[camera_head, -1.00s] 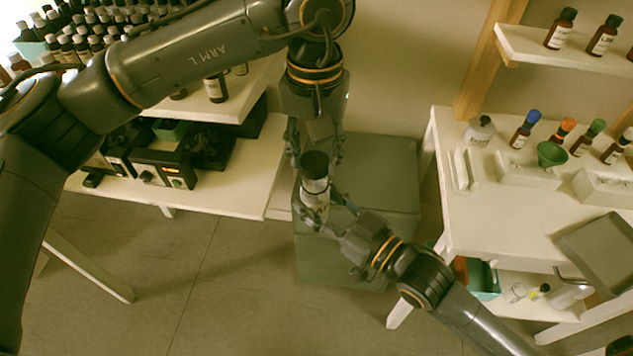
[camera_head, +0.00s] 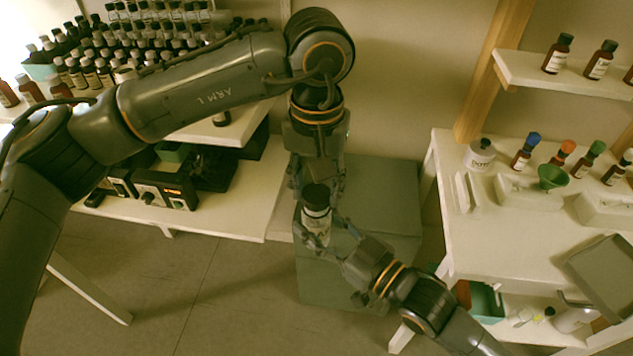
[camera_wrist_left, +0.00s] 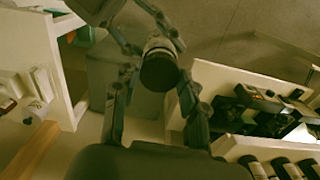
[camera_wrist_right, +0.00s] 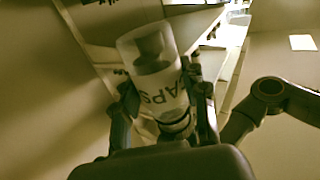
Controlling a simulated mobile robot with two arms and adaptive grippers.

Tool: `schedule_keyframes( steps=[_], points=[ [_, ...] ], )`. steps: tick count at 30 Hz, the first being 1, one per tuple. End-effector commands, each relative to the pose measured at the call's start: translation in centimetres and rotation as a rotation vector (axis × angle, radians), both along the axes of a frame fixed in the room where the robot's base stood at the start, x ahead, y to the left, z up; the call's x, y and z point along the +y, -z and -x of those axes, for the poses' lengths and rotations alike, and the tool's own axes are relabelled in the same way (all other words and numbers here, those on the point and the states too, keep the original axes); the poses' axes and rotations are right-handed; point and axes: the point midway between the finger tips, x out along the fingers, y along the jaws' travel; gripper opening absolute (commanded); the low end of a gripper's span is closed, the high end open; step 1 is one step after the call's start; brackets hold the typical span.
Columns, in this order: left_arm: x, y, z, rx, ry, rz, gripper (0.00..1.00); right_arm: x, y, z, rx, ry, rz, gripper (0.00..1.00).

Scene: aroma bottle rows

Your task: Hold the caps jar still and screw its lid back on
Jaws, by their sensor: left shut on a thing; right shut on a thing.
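The caps jar (camera_head: 317,228) is a clear jar with a white label, held upright above the grey-green cabinet. Its label reads "APS" in the right wrist view (camera_wrist_right: 160,90). My right gripper (camera_head: 328,238) is shut around the jar's body from the lower right. The black lid (camera_head: 316,195) sits at the jar's mouth; I cannot tell how far the threads engage. My left gripper (camera_head: 318,182) comes down from above and is shut on the lid. The lid also shows between the left fingers in the left wrist view (camera_wrist_left: 158,72).
The grey-green cabinet (camera_head: 375,215) stands below and behind the jar. A white table (camera_head: 520,230) with bottles and a green funnel (camera_head: 551,177) is on the right. A shelf on the left carries many dark bottles (camera_head: 90,75). Open floor lies in front.

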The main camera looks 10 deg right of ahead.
Motion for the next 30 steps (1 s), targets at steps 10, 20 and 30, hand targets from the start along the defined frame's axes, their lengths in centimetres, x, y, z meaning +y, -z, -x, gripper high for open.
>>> schedule_keyframes(
  steps=[10,20,30],
  points=[
    [0.0,0.2,0.0,0.0,0.0,0.0,0.32,0.0,0.0,0.0,-0.001,0.0,-0.001,0.0],
    [0.0,0.9,0.0,0.0,0.001,-0.001,0.32,0.0,0.0,0.0,-0.001,0.0,-0.001,0.0],
    [0.0,1.1,0.0,-0.001,0.125,-0.001,0.32,0.0,0.0,0.0,-0.001,0.0,-0.001,0.0]
  ],
)
